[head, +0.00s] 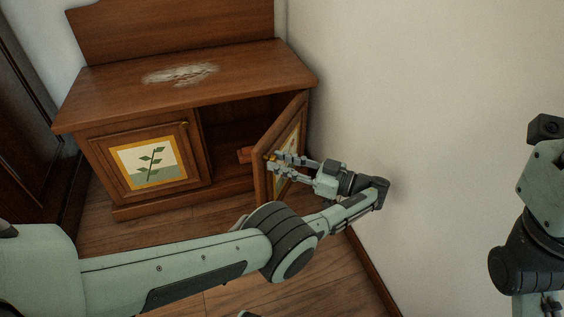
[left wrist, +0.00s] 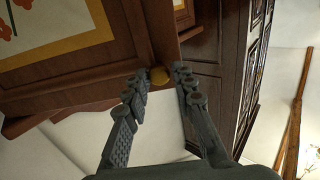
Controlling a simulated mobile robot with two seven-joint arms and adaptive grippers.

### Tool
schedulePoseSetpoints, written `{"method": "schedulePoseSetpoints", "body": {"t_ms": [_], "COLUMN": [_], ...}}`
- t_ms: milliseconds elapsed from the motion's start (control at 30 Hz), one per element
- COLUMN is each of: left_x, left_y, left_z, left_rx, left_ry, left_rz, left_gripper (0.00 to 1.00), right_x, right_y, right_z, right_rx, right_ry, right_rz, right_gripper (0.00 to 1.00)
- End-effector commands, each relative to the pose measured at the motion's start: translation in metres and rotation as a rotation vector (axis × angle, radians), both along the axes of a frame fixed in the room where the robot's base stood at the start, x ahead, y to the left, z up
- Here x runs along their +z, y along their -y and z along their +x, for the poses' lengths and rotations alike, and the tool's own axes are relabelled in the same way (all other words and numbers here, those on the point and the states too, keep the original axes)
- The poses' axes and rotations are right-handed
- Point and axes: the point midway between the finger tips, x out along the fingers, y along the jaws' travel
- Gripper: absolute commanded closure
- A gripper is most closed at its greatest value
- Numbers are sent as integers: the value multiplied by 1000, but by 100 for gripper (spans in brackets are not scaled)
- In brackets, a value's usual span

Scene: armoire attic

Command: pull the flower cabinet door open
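The flower cabinet door (head: 279,152) is the right door of a brown wooden cabinet (head: 190,87) and stands swung well out. Its panel with orange flowers shows in the left wrist view (left wrist: 50,45). My left gripper (head: 279,163) is at that edge in the head view.
The left door (head: 147,162) with a green plant picture is closed. A pale wall (head: 420,80) stands close to the right of the open door. Bare wooden floor (head: 320,275) lies in front.

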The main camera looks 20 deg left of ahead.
Motion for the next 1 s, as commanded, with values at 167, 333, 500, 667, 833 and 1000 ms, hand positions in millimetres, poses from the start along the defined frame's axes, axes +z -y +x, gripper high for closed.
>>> {"method": "schedulePoseSetpoints", "body": {"t_ms": [167,333,500,667,833,1000], "left_x": [0,0,3,15,39,71], "left_y": [0,0,-1,-1,-1,-1], "left_z": [0,1,1,2,1,0], "left_rx": [-1,-2,-2,-1,-2,-2], "left_ry": [0,0,1,4,6,5], "left_rz": [-1,-1,0,-2,-3,-1], "left_gripper": [57,57,57,57,57,57], "right_x": [0,0,0,0,0,0], "right_y": [0,0,0,0,0,0], "right_z": [0,0,-1,0,0,0], "right_rx": [0,1,1,0,0,0], "right_ry": [0,1,1,1,0,0], "right_rz": [0,0,2,1,0,0], "right_gripper": [60,60,60,60,60,60]}}
